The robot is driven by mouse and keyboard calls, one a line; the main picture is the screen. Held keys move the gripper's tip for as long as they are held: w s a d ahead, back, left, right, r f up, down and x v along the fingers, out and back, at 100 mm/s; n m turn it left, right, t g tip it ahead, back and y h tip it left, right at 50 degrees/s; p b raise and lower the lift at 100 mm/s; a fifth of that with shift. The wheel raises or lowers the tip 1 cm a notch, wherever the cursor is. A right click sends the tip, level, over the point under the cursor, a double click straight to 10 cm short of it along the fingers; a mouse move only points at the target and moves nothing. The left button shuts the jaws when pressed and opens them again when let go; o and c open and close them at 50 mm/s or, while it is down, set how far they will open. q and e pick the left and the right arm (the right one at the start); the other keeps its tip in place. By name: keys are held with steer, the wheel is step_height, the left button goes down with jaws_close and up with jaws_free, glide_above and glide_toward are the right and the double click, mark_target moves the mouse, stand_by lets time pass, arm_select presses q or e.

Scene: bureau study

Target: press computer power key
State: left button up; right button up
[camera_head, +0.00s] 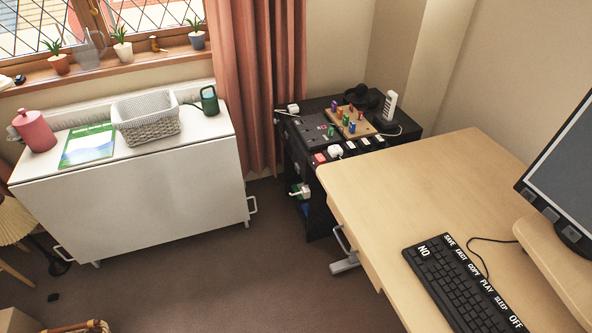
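A black keyboard (462,284) lies on the light wooden desk (432,182) at the lower right. A monitor (566,170) with a blank grey screen stands at the right edge, partly cut off. A dark cable runs from the keyboard toward the monitor's raised wooden stand (556,262). Neither of my grippers is in view.
A black shelf unit (318,218) with sockets and plugs stands beyond the desk. A white cabinet (150,200) on the left bears a basket (148,128), a pink canister (35,131) and a green watering can (209,100). The carpet between is mostly clear.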

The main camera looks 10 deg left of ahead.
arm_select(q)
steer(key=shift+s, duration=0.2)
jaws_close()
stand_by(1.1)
